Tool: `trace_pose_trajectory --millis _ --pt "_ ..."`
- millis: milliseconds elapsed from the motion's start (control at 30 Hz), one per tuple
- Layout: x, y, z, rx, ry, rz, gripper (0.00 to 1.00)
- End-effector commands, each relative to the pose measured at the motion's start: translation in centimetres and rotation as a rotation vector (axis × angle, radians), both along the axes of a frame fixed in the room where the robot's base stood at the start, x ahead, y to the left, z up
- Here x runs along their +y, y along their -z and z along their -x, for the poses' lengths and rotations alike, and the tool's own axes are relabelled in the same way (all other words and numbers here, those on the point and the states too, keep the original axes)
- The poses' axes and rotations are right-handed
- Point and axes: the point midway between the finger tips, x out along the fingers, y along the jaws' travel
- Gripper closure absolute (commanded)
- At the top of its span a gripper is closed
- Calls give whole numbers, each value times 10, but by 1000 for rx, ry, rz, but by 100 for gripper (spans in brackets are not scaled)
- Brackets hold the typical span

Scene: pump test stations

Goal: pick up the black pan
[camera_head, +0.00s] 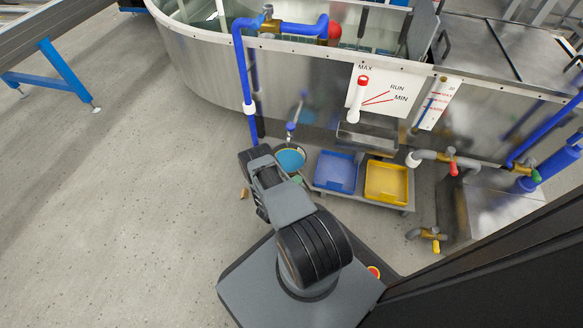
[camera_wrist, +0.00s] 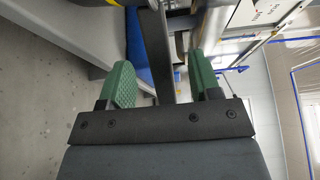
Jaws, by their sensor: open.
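My gripper (camera_wrist: 161,60) shows in the wrist view with its two green fingers spread apart. A long dark bar (camera_wrist: 153,40) runs between the fingers, with a gap to each of them. It may be the handle of the black pan, but I cannot tell. No whole pan shows clearly in either view. In the head view my arm reaches toward a round container with a blue inside (camera_head: 290,158), beside the blue tray. My fingertips are mostly hidden there by the arm.
A blue tray (camera_head: 336,173) and a yellow tray (camera_head: 386,182) sit on a low grey stand in front of the metal tank (camera_head: 205,62). Blue pipes and valves (camera_head: 451,161) stick out at the right. The floor at left is open.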

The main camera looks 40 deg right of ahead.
Motion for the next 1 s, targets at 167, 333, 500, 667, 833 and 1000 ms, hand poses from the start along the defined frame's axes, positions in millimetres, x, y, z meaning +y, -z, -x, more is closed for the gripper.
trace_pose_trajectory --millis 167,333,500,667,833,1000 --pt "-9 1 -1 0 0 0 43" --pt "-30 4 -4 -2 3 0 43" --pt "-50 3 -7 -1 2 0 43" --pt "-58 1 -7 0 0 0 43" --pt "-58 0 -7 0 -2 2 43" --pt "-57 -1 -7 0 -1 2 53"
